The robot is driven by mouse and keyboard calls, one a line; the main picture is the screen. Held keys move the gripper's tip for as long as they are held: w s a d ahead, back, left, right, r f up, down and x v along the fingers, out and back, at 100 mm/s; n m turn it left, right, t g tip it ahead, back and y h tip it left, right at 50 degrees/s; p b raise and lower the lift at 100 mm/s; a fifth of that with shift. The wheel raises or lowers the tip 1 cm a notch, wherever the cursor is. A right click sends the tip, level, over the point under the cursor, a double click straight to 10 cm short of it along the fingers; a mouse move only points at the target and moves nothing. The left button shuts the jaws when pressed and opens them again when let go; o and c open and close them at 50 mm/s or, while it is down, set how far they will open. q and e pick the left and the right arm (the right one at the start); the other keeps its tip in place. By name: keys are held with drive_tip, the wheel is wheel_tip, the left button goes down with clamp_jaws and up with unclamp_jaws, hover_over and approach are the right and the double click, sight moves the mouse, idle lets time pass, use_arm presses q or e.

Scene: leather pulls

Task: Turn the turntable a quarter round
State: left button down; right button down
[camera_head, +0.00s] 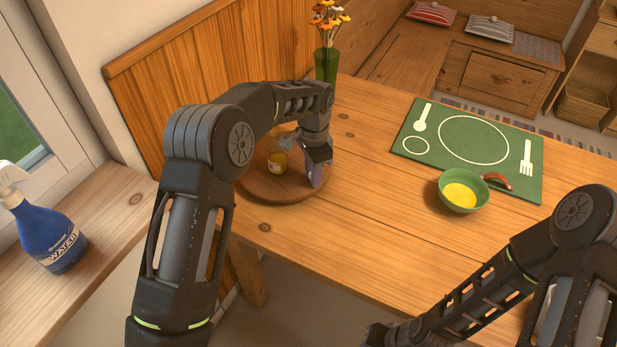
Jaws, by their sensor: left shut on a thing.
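The turntable (275,189) is a round wooden disc on the table, at the left end near the wooden back panel. My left arm hides part of its left and far sides. A small jar with yellow contents (277,163) stands on it. My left gripper (317,172) points down over the right part of the turntable. It is shut on a small purplish-grey item (317,178), which seems to stand on the disc near its right edge; the gripper partly hides it. My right gripper (380,335) is cut off by the bottom edge, away from the turntable, and its fingers do not show clearly.
A green vase with orange flowers (327,62) stands behind the turntable. A green placemat (415,143) and a green bowl of yellow food (461,192) lie to the right. A blue spray bottle (48,235) stands on the windowsill. The table between turntable and bowl is clear.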

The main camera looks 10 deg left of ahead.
use_arm(q)
drive_tip(key=shift+w+d+n, duration=0.25)
drive_tip(key=shift+w+n, duration=0.45)
drive_tip(key=shift+w+d+n, duration=0.25)
drive_tip(key=shift+w+n, duration=0.4)
drive_tip(key=shift+n, duration=0.05)
drive_tip(key=shift+w, duration=0.1)
drive_tip(key=c, duration=1.3)
unclamp_jaws()
wheel_tip(320, 180, up, 8)
drive_tip(key=shift+f+b, duration=0.1)
drive_tip(key=shift+b, duration=0.35)
drive_tip(key=shift+f, duration=0.1)
